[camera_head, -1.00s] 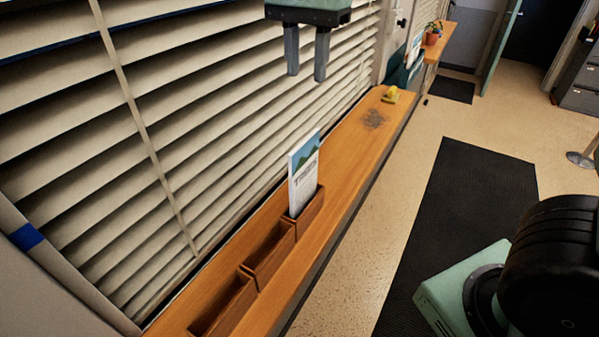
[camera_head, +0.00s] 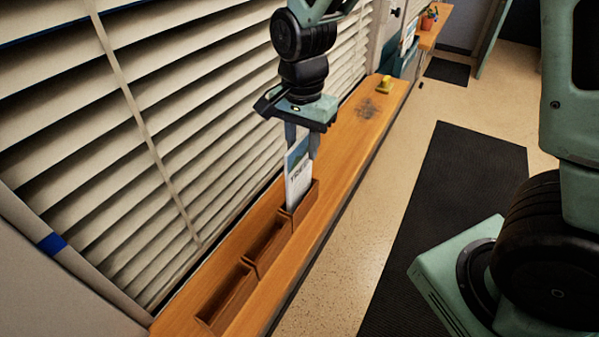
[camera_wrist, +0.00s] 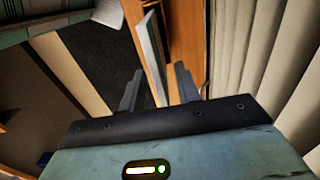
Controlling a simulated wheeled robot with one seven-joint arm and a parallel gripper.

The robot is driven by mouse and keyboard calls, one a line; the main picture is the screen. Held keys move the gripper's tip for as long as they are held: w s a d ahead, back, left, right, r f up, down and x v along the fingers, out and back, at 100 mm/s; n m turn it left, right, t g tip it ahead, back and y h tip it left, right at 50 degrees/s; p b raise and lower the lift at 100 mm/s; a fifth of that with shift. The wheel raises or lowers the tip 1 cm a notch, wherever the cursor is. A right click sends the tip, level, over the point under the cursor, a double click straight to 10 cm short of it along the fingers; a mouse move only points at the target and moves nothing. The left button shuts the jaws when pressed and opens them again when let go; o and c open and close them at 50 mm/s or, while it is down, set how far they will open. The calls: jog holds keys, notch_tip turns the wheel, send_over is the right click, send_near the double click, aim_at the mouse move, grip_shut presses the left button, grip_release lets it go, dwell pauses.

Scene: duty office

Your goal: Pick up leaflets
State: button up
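The leaflets (camera_head: 297,184) stand upright as a white stack with a picture at the top. They stand in the far compartment of a wooden holder (camera_head: 304,212) on the sill. My gripper (camera_head: 302,150) is above the holder, pointing down, with its fingers apart at the leaflets' upper end. In the wrist view my gripper (camera_wrist: 158,88) is open, and the leaflets (camera_wrist: 152,55) show edge-on between the fingers' lines. I cannot tell whether either finger touches them. The leaflets' lower part is hidden in the holder.
The holder's two nearer compartments look empty. White blinds rise close along the left of the wooden sill (camera_head: 340,165). A small yellow object (camera_head: 384,86) and a dark smudge lie farther along it. A dark mat (camera_head: 455,200) lies on the floor to the right.

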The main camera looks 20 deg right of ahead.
jog(key=shift+f, duration=0.6)
grip_shut()
jog(key=shift+r, duration=0.1)
notch_tip(320, 180, up, 10)
jog(key=b, duration=0.2)
jog(key=shift+b, duration=0.35)
